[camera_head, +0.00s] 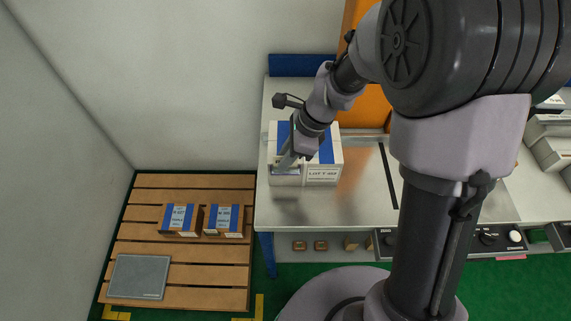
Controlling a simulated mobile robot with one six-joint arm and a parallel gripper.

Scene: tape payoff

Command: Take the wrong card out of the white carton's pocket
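The white carton (329,158) stands on the left part of the metal workbench, with blue tape across its top and a printed lot label on its front face. A pocket (286,181) shows on the left part of its front face. My gripper (286,164) points down at the pocket's upper edge and hides part of the carton. The fingers are small and partly blend with the carton, so I cannot tell whether they are open or shut. I cannot make out a card clearly, nor whether the fingers touch one.
The workbench (290,215) has clear metal in front of the carton and a dark strip (388,177) to its right. Two brown cartons (181,220) (224,221) and a grey plate (139,277) lie on a wooden pallet (170,255) at left. White boxes (550,130) stand far right.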

